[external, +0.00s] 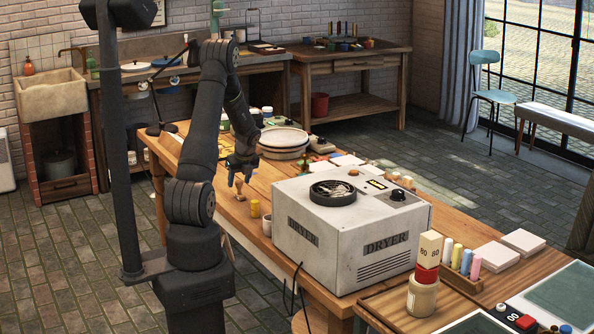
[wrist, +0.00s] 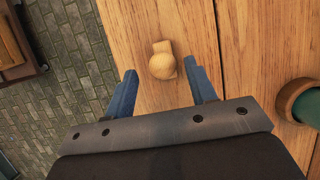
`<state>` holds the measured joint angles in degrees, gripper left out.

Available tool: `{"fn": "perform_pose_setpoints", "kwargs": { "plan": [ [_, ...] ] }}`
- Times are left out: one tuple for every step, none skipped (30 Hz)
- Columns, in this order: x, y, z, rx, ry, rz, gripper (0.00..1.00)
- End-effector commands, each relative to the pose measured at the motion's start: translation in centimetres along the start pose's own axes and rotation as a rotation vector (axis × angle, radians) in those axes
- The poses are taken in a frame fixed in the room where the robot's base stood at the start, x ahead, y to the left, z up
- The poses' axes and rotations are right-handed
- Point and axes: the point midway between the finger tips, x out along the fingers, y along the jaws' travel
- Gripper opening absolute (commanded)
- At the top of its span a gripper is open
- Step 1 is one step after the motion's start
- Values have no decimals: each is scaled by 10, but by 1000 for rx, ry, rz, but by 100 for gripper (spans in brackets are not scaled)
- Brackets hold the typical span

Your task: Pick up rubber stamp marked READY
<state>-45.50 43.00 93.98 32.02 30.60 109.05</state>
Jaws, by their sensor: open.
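A small wooden rubber stamp with a rounded knob handle (wrist: 162,65) stands on the wooden table in the wrist view. It also shows as a small tan shape (external: 239,188) in the external view, just below my gripper (external: 239,174). In the wrist view my gripper (wrist: 164,92) is open, with one blue finger to each side and the stamp just beyond the fingertips, between their lines. Nothing is held. No READY marking can be read on the stamp; its underside is hidden.
A big grey dryer (external: 345,230) stands on the table to the right. A yellow cylinder (external: 255,208) and a small cup (external: 267,225) are close by. A green round object (wrist: 303,102) is at right in the wrist view. The table edge runs left of the stamp.

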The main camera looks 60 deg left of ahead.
Motion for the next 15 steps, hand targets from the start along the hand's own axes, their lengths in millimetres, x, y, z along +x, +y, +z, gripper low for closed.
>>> {"fn": "perform_pose_setpoints", "kwargs": {
  "plan": [
    [3, 0, -1, 0, 1, 1, 51],
    [5, 0, -1, 1, 1, 1, 51],
    [9, -1, -2, 1, 1, 1, 51],
    [12, -1, -3, 2, 2, 2, 51],
    [17, -2, -4, 2, 2, 3, 51],
    [23, -2, -6, 2, 3, 3, 51],
    [27, -3, -6, 2, 2, 2, 51],
    [31, -4, -7, 2, 3, 2, 51],
    [36, -4, -7, 1, 2, 2, 51],
    [39, -4, -7, 1, 1, 1, 51],
    [42, -4, -7, 1, 1, 1, 51],
    [46, -4, -7, 1, 1, 0, 51],
    [48, -4, -7, 1, 1, 0, 51],
    [50, -5, -7, 1, 1, -1, 51],
    [51, -5, -7, 1, 1, -2, 51]
  ]
}}
